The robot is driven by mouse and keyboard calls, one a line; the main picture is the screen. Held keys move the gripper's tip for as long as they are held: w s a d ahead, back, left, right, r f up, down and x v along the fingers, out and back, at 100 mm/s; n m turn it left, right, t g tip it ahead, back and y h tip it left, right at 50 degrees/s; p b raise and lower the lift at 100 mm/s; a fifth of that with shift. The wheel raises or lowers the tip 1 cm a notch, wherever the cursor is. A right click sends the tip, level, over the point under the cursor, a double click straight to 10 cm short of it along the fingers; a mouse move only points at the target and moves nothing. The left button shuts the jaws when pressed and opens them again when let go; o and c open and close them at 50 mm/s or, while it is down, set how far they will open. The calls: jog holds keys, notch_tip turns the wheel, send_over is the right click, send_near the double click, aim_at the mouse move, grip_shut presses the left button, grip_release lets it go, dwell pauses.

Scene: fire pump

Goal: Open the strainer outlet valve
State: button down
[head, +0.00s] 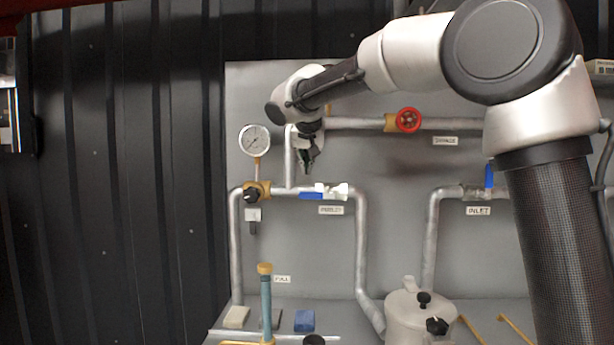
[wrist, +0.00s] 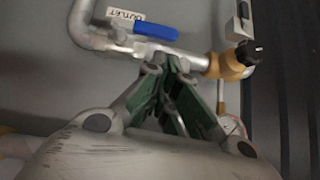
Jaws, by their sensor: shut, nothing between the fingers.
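The outlet valve (head: 340,191) sits on the horizontal pipe in the middle of the panel. Its blue lever (head: 311,195) lies along the pipe, pointing left. A label below the valve is blurred in the head view; in the wrist view the label (wrist: 125,18) reads OUTLET, upside down. The blue lever (wrist: 155,30) also shows there, just beyond my fingertips. My gripper (head: 306,160) hangs above the lever in the head view, apart from it. In the wrist view my gripper (wrist: 165,65) has its fingers together with nothing between them.
A gauge (head: 255,139) and a black knob (head: 251,195) are left of the valve. A red handwheel (head: 408,120) is on the upper pipe. The inlet valve's blue lever (head: 489,177) stands upright at right. A grey strainer pot (head: 408,312) stands below.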

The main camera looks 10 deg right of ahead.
jog(key=shift+v, duration=1.9)
